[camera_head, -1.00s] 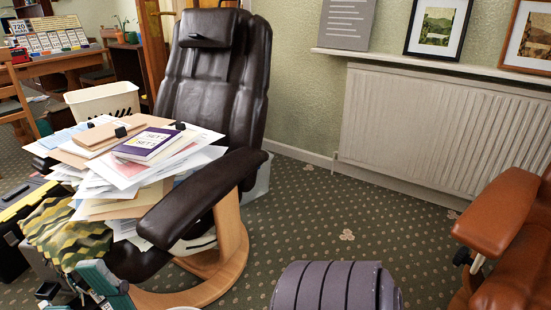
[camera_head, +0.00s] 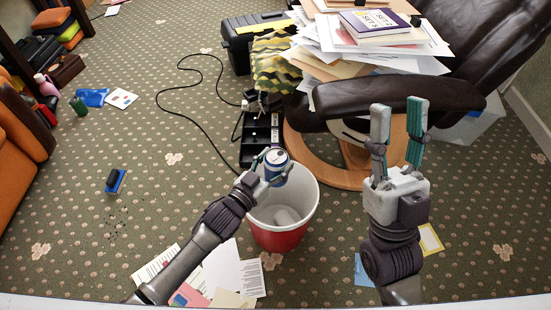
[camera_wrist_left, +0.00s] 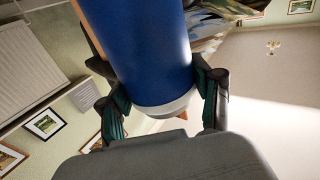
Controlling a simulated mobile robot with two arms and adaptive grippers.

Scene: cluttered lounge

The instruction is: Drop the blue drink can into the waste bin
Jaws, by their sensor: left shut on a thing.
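The blue drink can (camera_head: 276,160) is in my left gripper (camera_head: 268,163), with its silver top facing up in the head view. In the left wrist view the can (camera_wrist_left: 142,45) fills the space between the green-padded fingers, which are shut on it. The waste bin (camera_head: 282,238), red outside with a white inside, stands on the carpet. The can is above the bin's far rim in the head view; its exact height is unclear. A pale item lies in the bin. My right gripper (camera_head: 398,135) is open and empty, to the right of the bin, fingers pointing up and away.
A brown recliner (camera_head: 455,85) heaped with papers (camera_head: 345,50) stands behind the bin. Papers (camera_head: 225,270) lie on the floor in front. Carpet at left is mostly clear.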

